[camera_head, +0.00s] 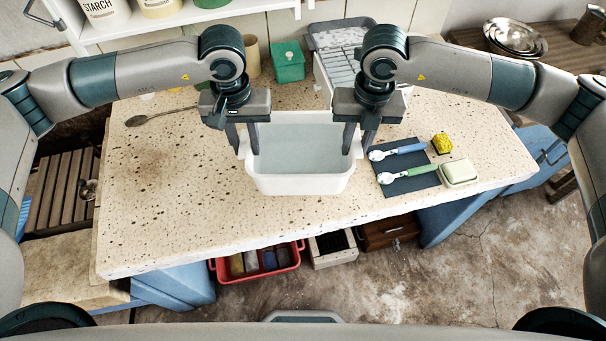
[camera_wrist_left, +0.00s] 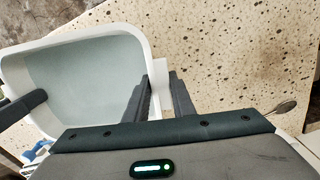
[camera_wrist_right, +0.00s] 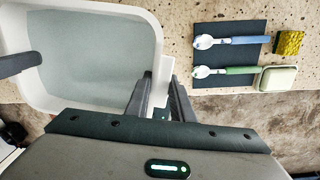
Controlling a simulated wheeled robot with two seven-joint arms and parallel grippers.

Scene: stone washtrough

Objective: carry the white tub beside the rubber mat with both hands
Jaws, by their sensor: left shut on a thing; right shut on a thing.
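My left gripper (camera_head: 243,142) is shut on the tub's left side, at a small handle also seen in the left wrist view (camera_wrist_left: 161,72). My right gripper (camera_head: 358,142) is shut on the handle at its right side, which shows in the right wrist view (camera_wrist_right: 163,70). On the mat lie a blue-handled spoon (camera_head: 400,150) and a green-handled spoon (camera_head: 405,174).
A soap dish (camera_head: 458,172) lies at the mat's right edge, with a yellow sponge (camera_head: 441,144) behind it. A green box (camera_head: 288,62) and a washboard-like tray (camera_head: 340,65) stand behind the tub. A metal spoon (camera_head: 150,117) lies left. The left stone is mostly clear.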

